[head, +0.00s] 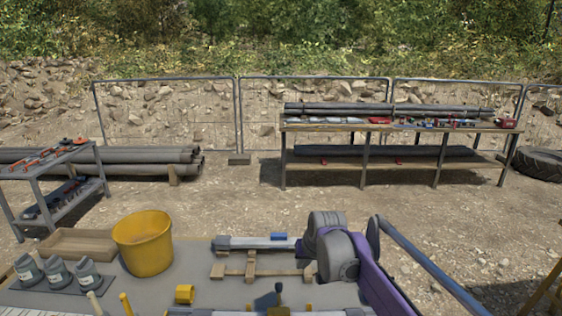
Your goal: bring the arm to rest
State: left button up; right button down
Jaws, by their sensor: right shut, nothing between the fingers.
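My right arm comes in from the lower right, with a purple link and rounded grey joints above the right part of the work table (190,290). My right gripper (309,246) is at the far end of this arm, beside the grey joints. It is shut and empty, but its fingers are small and mostly hidden by the arm. My left gripper is not in view.
Near the arm, a grey pipe (250,242) with a blue piece and wooden blocks (232,271) lies on the table. A yellow bucket (143,244), wooden tray (80,244) and grey containers (58,271) stand left. A bench (385,127) stands behind, across open gravel.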

jog(key=s+d+h, duration=0.1)
jog(key=s+d, duration=0.2)
jog(key=s, duration=0.5)
jog(key=s+d, duration=0.4)
jog(key=s, duration=0.4)
jog(key=s+d+f, duration=0.2)
jog(key=s+f, duration=0.3)
jog(key=s, duration=0.4)
jog(key=s+d+f+h, duration=0.1)
jog(key=s+d+f, duration=0.1)
jog(key=s+f, duration=0.3)
jog(key=s, duration=0.4)
jog(key=shift+d+t, duration=0.2)
jog(key=shift+t, duration=0.2)
jog(key=c, duration=1.6)
grip_release()
jog(key=shift+r, duration=0.1)
